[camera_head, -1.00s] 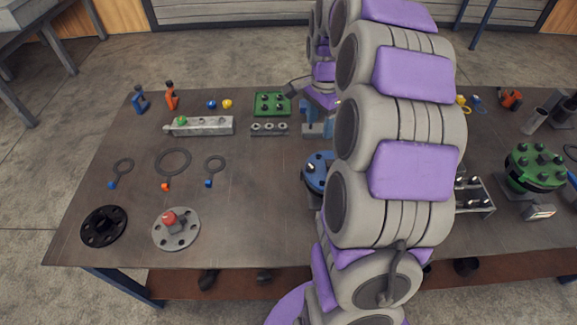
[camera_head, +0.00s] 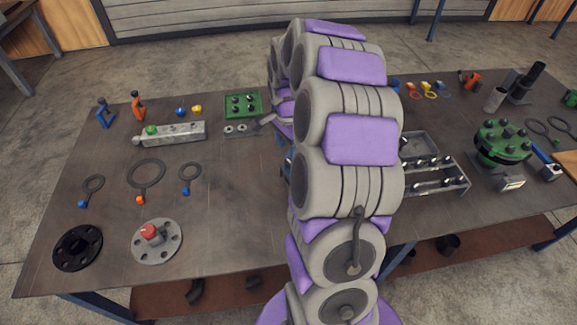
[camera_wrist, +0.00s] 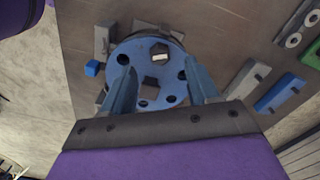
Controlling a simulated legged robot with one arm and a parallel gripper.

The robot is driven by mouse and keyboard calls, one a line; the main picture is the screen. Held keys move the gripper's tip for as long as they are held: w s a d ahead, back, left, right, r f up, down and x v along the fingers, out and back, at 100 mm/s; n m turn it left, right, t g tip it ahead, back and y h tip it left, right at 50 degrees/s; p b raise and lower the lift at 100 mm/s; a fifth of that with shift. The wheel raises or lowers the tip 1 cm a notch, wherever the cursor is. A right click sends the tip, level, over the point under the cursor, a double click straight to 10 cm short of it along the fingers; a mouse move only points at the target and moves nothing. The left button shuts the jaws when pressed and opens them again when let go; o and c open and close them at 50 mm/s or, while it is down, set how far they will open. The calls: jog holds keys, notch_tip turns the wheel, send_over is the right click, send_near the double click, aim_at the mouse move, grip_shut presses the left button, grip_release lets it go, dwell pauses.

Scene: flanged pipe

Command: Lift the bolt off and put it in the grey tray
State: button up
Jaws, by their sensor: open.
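A round blue flange (camera_wrist: 140,76) with several holes lies below my gripper in the wrist view. One dark hex-headed bolt (camera_wrist: 158,50) with a pale top stands in it near the far edge. My gripper (camera_wrist: 159,68) is open, its two blue fingers apart over the flange on either side, with nothing held between them. The bolt shows beyond the gap between the fingertips; I cannot tell the height between them. In the head view my arm hides nearly all of the blue flange. A grey tray (camera_head: 432,152) stands right of my arm, partly hidden by it.
A rack with several bolts (camera_head: 462,182) stands in front of the grey tray. A green flange (camera_head: 502,148) is farther right. Left are a grey flange with a red cap (camera_head: 170,250), a black flange (camera_head: 80,262) and ring gaskets (camera_head: 147,163). Blocks (camera_wrist: 250,78) lie beside the blue flange.

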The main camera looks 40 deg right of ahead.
aim_at(289, 160)
jog(key=shift+a+f, duration=0.15)
jog(key=shift+a, duration=0.1)
jog(key=shift+a+f, duration=0.1)
jog(key=shift+f, duration=0.2)
jog(key=f, duration=0.2)
jog(key=d+f+b, duration=0.1)
jog(key=f, duration=0.2)
jog(key=shift+d, duration=0.1)
jog(key=shift+a+r, duration=0.2)
jog(key=shift+a, duration=0.6)
jog(key=c, duration=0.3)
jog(key=shift+d, duration=0.5)
jog(key=c, duration=0.6)
jog(key=shift+c, duration=0.9)
jog(key=shift+a, duration=0.1)
grip_shut()
